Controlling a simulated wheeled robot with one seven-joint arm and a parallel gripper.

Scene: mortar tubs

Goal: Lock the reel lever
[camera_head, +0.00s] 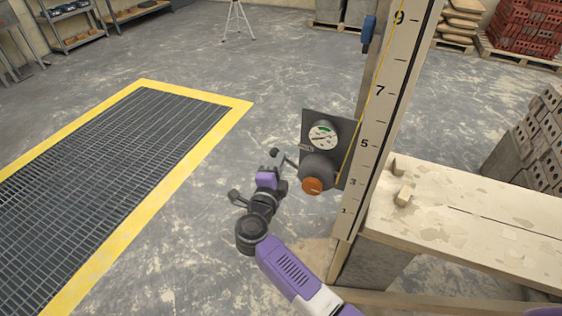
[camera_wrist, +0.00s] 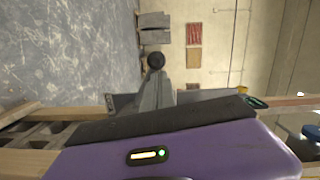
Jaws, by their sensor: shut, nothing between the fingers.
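The reel (camera_head: 318,168) is a dark grey drum with an orange knob (camera_head: 312,186), mounted on a dark plate (camera_head: 343,130) on the tall post. A small grey piece (camera_head: 306,148) at the plate's left edge may be the lever; I cannot tell. My gripper (camera_head: 284,158) is just left of the reel, shut and empty. The wrist view shows my shut grey fingers (camera_wrist: 157,92) with a dark round knob (camera_wrist: 155,60) at their tips; whether they touch is unclear.
The post (camera_head: 377,130) carries a number scale and a yellow line. A yellow-edged floor grate (camera_head: 105,140) lies left. Brick stacks (camera_head: 525,28) stand far back. The floor between is clear.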

